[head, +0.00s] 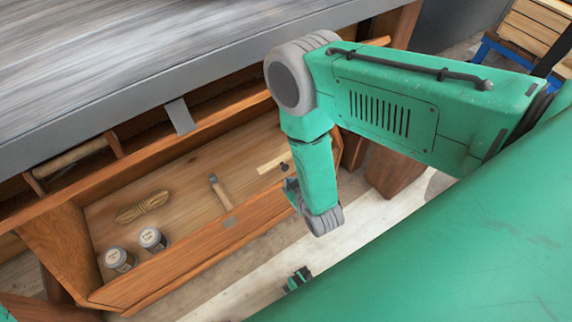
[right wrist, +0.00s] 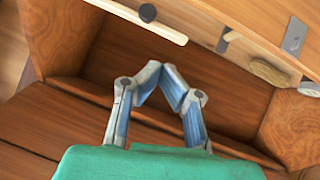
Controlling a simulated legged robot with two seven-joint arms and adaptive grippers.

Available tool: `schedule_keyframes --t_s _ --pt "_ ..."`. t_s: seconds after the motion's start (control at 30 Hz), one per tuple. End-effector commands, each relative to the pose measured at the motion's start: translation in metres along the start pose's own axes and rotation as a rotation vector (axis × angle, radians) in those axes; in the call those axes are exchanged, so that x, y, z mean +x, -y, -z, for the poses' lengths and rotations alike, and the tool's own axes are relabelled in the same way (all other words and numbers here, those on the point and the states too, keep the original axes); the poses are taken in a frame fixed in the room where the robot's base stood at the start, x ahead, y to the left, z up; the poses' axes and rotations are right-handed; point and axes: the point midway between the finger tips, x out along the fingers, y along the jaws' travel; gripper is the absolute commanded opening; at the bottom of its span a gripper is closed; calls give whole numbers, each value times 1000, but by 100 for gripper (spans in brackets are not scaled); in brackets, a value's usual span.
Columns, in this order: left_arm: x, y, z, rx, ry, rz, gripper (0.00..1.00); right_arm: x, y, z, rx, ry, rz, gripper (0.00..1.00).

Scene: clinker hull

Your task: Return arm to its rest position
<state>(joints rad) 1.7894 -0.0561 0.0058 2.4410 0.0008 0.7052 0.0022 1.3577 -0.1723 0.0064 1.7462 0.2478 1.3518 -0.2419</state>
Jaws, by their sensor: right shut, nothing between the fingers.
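My right arm comes in from the right in the head view. It bends at a grey elbow and its lower link hangs down beside the right end of an open wooden drawer (head: 190,262). My right gripper (head: 291,188) is mostly hidden behind that link. The right wrist view shows the gripper (right wrist: 160,72) with its fingertips together and nothing between them. Brown wooden panels lie beyond the fingers; I cannot tell whether they touch.
A grey bench top (head: 180,70) overhangs the drawer. The drawer holds a coil of rope (head: 142,207), two jars (head: 152,238), a wooden-handled tool (head: 220,192) and a pale stick (head: 272,163). Pale floor (head: 255,278) shows in front. A slatted wooden thing (head: 535,28) stands far right.

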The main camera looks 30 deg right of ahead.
Motion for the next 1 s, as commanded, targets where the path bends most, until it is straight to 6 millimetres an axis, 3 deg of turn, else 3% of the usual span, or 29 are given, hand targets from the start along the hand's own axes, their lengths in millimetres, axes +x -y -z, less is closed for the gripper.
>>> schedule_keyframes --t_s 0.57,0.67,0.77,0.87,1.0 --pt "0 1 0 -2 0 1 83 -1 0 0 3 -1 3 0" --pt "-4 0 0 -1 0 1 83 -10 -5 0 6 39 15 0" --pt "-15 1 1 -1 0 1 83 -38 -16 0 21 167 52 0" --pt "-29 1 2 -1 0 1 83 -92 -31 -4 53 370 104 0" --pt "-44 1 2 -2 0 1 83 -179 -46 -9 101 643 161 0"
